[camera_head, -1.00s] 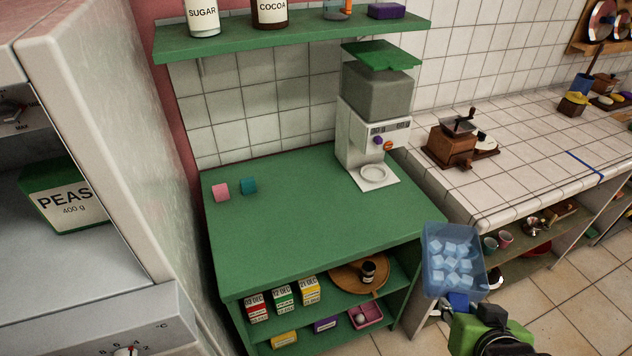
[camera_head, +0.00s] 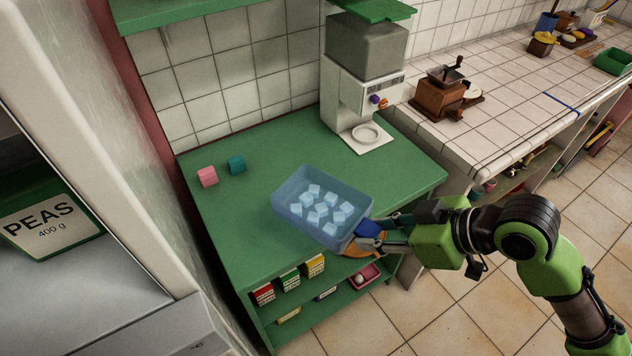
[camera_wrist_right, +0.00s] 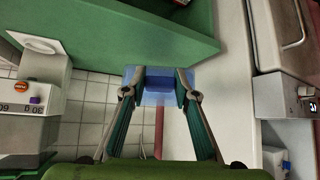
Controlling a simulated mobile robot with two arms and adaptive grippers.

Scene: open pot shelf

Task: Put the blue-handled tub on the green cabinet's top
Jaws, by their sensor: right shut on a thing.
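The tub (camera_head: 318,207) is a translucent blue box with several pale ice cubes in it. In the head view it is over the front part of the green cabinet's top (camera_head: 250,235); whether it touches the top I cannot tell. My right gripper (camera_head: 372,236) is shut on its blue handle (camera_head: 367,229) at the tub's right front corner. In the right wrist view the handle (camera_wrist_right: 159,84) sits between the two fingers (camera_wrist_right: 160,92). My left gripper is not in view.
A pink cube (camera_head: 207,176) and a teal cube (camera_head: 236,164) lie at the back left of the top. A white dispenser (camera_head: 362,95) stands at the back right. A fridge (camera_head: 95,170) borders the left. The top's middle back is clear.

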